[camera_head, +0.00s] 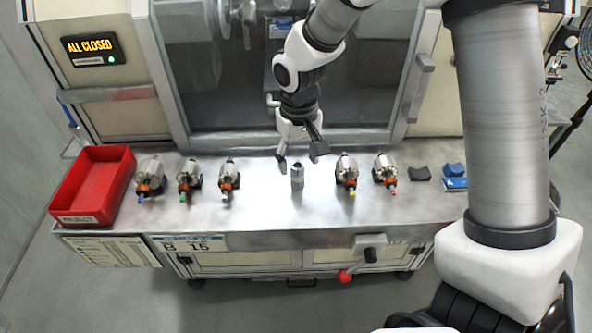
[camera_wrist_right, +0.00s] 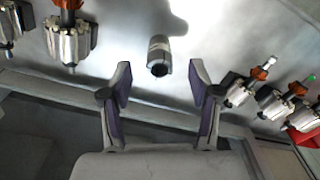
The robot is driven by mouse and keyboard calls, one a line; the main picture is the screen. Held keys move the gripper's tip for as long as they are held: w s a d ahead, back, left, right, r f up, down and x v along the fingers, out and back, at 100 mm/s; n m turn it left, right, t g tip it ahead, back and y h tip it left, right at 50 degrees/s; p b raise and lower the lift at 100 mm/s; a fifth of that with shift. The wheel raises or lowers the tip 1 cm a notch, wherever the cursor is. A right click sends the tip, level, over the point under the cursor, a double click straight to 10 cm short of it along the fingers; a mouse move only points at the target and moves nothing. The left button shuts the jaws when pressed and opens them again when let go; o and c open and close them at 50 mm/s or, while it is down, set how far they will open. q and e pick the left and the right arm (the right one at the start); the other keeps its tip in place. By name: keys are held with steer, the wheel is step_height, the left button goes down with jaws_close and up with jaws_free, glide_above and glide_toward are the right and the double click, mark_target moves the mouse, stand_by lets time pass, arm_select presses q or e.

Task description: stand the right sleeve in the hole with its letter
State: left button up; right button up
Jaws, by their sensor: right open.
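A small grey cylindrical sleeve (camera_head: 297,178) stands alone on the steel bench, in the middle of the row of parts. In the right wrist view the sleeve (camera_wrist_right: 158,56) shows a dark open end and faint marks on its side that are too small to read. My right gripper (camera_head: 300,157) is open just behind and above the sleeve in the head view. In the right wrist view its two fingers (camera_wrist_right: 159,80) are spread with nothing between them, and the sleeve lies just beyond the tips. No lettered hole can be made out. My left gripper is out of view.
Several armatures with coloured shaft tips lie either side, the nearest being one on the left (camera_head: 229,178) and one on the right (camera_head: 347,172). A red bin (camera_head: 92,187) is at far left, dark blocks (camera_head: 420,174) at right. A machine window stands behind.

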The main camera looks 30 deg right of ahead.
mark_target(297, 166)
steer(key=f, duration=0.3)
steer(key=shift+w+d, duration=0.1)
steer(key=shift+w, duration=0.1)
steer(key=shift+w+f, duration=0.3)
steer(key=shift+f, duration=0.1)
steer(key=shift+s+r, duration=0.15)
steer(key=shift+s, duration=0.1)
steer(key=c, duration=0.7)
jaws_close()
